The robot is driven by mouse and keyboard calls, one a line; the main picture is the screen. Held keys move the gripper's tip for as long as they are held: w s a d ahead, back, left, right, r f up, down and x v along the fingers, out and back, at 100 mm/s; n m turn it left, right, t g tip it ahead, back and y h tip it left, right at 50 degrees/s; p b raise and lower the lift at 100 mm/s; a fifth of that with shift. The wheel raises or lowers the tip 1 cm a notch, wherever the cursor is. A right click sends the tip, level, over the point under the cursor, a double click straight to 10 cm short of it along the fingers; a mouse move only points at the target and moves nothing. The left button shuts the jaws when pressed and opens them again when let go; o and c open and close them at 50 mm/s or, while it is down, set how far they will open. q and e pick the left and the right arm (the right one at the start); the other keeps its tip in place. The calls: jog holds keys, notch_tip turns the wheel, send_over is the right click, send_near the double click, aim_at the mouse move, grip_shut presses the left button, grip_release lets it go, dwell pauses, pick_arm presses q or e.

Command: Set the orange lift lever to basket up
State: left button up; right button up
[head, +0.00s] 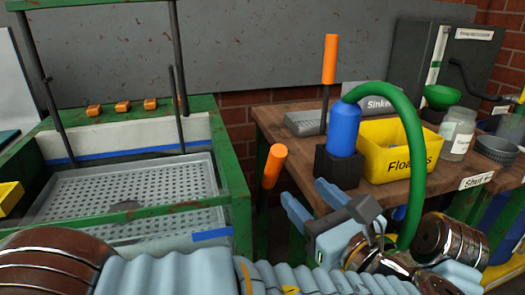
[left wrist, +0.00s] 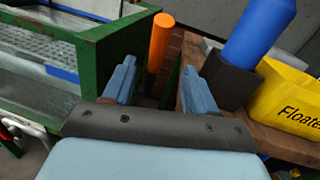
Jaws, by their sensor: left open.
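An orange lever handle (head: 273,165) stands between the green-framed tank and the wooden table, leaning slightly right at its top. Its lower end is hidden. In the left wrist view the orange handle (left wrist: 160,42) appears beyond the gap between my fingertips, not gripped. A second orange handle (head: 330,58) stands higher on a dark rod behind the blue bottle, nearly upright. No label tells me which is the lift lever. My left gripper (head: 308,198) is open and empty, just right of the lower handle; its fingers also show in the left wrist view (left wrist: 159,70). My right gripper is not in view.
The green-framed tank (head: 243,205) holds a perforated grey tray (head: 130,187). On the wooden table (head: 280,122) stand a blue bottle (head: 343,128) in a dark block, a yellow "Floaters" bin (head: 395,155) and a glass jar (head: 457,132). A green hose (head: 415,150) arches close to my gripper.

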pick_arm(q)
jog(key=x, duration=1.3)
jog(key=shift+w+a, duration=0.25)
jog(key=shift+w, duration=0.05)
jog(key=shift+c, duration=0.3)
grip_shut()
